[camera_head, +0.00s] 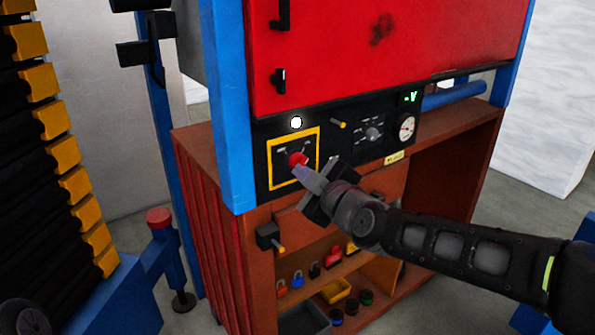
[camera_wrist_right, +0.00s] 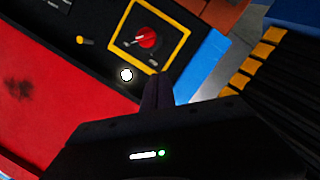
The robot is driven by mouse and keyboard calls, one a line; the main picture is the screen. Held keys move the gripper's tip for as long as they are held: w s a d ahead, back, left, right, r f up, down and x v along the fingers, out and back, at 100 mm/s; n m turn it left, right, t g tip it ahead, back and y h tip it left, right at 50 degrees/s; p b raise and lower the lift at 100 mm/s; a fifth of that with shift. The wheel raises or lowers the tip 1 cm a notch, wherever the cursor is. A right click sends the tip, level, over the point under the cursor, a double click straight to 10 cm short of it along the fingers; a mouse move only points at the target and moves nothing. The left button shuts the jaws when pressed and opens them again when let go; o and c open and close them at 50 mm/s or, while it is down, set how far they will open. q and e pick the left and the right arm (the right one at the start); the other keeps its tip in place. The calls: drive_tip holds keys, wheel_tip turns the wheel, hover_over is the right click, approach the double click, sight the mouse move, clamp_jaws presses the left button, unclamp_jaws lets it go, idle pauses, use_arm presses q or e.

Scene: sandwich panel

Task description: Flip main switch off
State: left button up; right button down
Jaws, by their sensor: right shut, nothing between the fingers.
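The main switch (camera_head: 297,159) is a red round knob inside a yellow square frame on the black control panel (camera_head: 345,143). In the right wrist view the red knob (camera_wrist_right: 146,37) shows whole, with a pale lever or mark across it. My right gripper (camera_head: 299,173) is shut and empty. In the head view its fingertips overlap the lower edge of the knob; whether they touch it I cannot tell. In the right wrist view the shut fingers (camera_wrist_right: 157,92) are apart from the knob in the picture. My left gripper is not in view.
A white round lamp (camera_head: 296,122) sits above the yellow frame. A small yellow lever (camera_head: 338,124), a dial (camera_head: 374,132) and a gauge (camera_head: 406,127) are to its right. A blue post (camera_head: 229,110) stands left of the panel. Shelves below hold padlocks and small containers.

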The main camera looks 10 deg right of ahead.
sight(299, 162)
drive_tip(key=b+x, duration=0.1)
drive_tip(key=x, duration=0.7)
drive_tip(key=shift+w+f, duration=0.15)
drive_tip(key=shift+w, duration=0.1)
drive_tip(key=shift+w+d+f+b, duration=0.25)
drive_tip(key=shift+d+f+b, duration=0.05)
drive_tip(key=shift+d+f, duration=0.55)
drive_tip(key=shift+w+d+f, duration=0.15)
drive_tip(key=shift+d+f, duration=0.25)
drive_tip(key=shift+d, duration=0.1)
